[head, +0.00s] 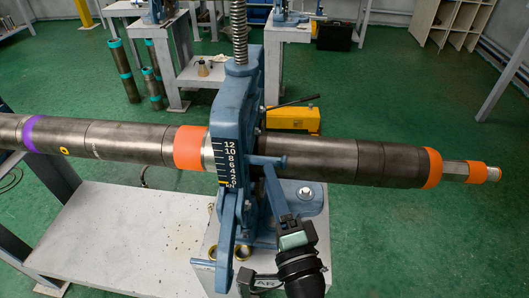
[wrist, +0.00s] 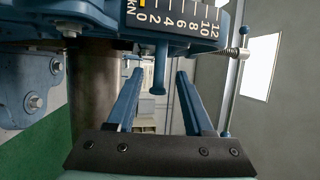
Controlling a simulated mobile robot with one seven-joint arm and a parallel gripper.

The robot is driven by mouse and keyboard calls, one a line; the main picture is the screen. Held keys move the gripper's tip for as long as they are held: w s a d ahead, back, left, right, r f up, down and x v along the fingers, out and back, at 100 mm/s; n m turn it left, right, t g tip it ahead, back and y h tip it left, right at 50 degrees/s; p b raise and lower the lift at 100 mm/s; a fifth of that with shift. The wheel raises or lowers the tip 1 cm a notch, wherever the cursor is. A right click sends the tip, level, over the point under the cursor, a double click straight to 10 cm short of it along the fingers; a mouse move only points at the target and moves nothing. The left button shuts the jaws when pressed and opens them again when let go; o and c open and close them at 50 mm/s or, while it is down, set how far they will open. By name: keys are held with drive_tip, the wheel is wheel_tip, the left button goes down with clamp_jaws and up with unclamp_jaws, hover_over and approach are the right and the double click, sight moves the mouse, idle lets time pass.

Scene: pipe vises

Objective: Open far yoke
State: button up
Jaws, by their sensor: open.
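A blue yoke vise (head: 235,115) with a black 0–12 scale stands around a long grey pipe (head: 310,160). A threaded screw (head: 240,30) rises from its top. In the wrist view, the same scale (wrist: 175,20) is close above, rotated. A short blue pin with a round end (wrist: 158,82) hangs below it. My gripper (wrist: 157,100) is open, its two blue fingers reaching up on either side of the pin with gaps. In the head view, my dark wrist is just in front of the vise, right of its front leg; fingertip contact cannot be made out.
The pipe has orange bands (head: 188,148) and spans the scene. A yellow box (head: 293,120) lies behind it. A pale bench (head: 130,235) stands lower left, with brass rings (head: 243,250) by the vise base. More blue vises (head: 160,12) stand at the back. Green floor is clear at right.

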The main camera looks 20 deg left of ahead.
sight(264, 157)
drive_tip(key=x, duration=0.5)
drive_tip(key=shift+w+a+p, duration=0.2)
drive_tip(key=shift+w+p, duration=0.05)
drive_tip(key=shift+p, duration=0.15)
clamp_jaws()
idle(1.0)
